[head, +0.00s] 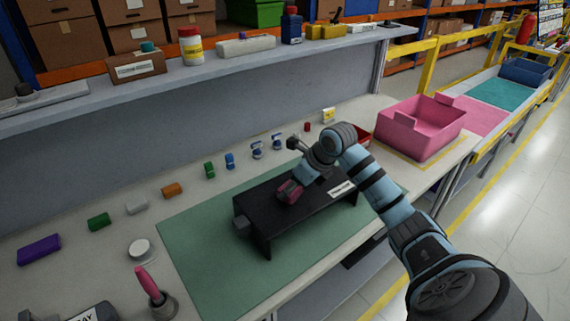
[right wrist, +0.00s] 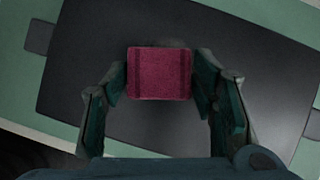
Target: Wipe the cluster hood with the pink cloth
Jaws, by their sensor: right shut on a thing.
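The cluster hood (head: 262,212) is a black, bench-like piece with a flat top and side legs, standing on a green mat. In the right wrist view its dark flat top (right wrist: 90,75) fills most of the picture. My right gripper (head: 296,184) is over the hood's top and is shut on the pink cloth (head: 290,192), a small folded dark-pink block. In the right wrist view the cloth (right wrist: 160,73) sits between the two fingers. The cloth is at or just above the hood's surface; I cannot tell if it touches. My left gripper is not in view.
The green mat (head: 200,255) lies on a grey bench. Several small coloured blocks and clips line its back edge. A purple block (head: 39,250), a white round piece (head: 141,248) and a pink-handled tool (head: 149,283) are at left. A pink bin (head: 425,140) stands at right.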

